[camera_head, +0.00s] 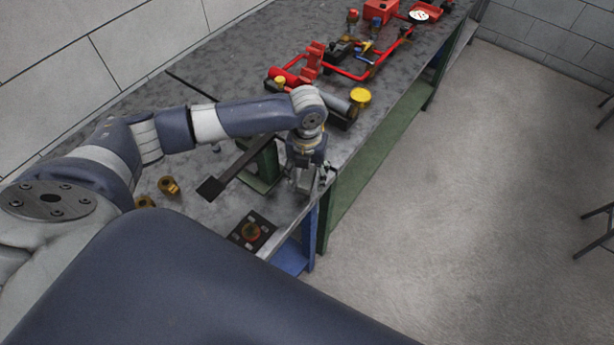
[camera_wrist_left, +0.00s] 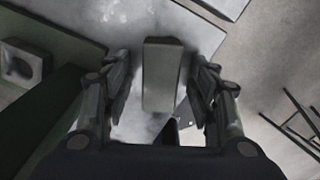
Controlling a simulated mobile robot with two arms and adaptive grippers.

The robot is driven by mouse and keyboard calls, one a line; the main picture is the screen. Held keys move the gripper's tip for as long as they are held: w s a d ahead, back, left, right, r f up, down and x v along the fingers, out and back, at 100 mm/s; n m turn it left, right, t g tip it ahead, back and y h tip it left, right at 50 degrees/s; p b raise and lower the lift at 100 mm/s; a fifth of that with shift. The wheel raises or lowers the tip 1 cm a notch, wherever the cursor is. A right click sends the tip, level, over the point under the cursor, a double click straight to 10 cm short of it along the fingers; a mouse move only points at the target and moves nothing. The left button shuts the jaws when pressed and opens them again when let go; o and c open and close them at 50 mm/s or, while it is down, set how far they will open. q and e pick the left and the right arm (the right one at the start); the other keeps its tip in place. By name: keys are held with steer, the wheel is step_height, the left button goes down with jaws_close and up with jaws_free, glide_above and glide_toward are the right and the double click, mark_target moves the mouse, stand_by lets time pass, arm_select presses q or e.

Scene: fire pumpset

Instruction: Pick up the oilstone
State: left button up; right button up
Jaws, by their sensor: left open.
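The oilstone (camera_wrist_left: 162,72) looks like a plain grey rectangular block in the left wrist view. It lies lengthwise between the two fingers of my left gripper (camera_wrist_left: 162,80), with a visible gap on each side. In the head view my left gripper (camera_head: 311,186) points down over the near right corner of the bench, and a pale grey block (camera_head: 305,183) shows partly between its fingers. The gripper is open. My right gripper is not in view.
The grey bench (camera_head: 240,75) runs away to the upper right. A dark flat bar (camera_head: 240,168) on a green support is left of the gripper. Brass fittings (camera_head: 169,185) and a dark plate (camera_head: 252,231) lie nearby. Red pipework (camera_head: 345,72) fills the far part.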

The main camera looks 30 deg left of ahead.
mark_target(307, 175)
arm_select(q)
steer(key=c, duration=1.3)
steer(key=shift+o, duration=0.2)
steer(key=shift+r, duration=0.5)
step_height(307, 175, up, 2)
steer(key=shift+w+r+b, duration=0.1)
steer(key=shift+r+b, duration=0.15)
steer(key=shift+b, duration=0.55)
steer(key=s+d+b, duration=0.1)
steer(key=s+d, duration=0.3)
steer(key=s, duration=0.3)
steer(key=s+d+r+b, duration=0.1)
steer(key=s+d, duration=0.3)
steer(key=s, duration=0.3)
steer(key=shift+d+r+b, duration=0.2)
steer(key=shift+r+b, duration=0.1)
steer(key=shift+b, duration=0.1)
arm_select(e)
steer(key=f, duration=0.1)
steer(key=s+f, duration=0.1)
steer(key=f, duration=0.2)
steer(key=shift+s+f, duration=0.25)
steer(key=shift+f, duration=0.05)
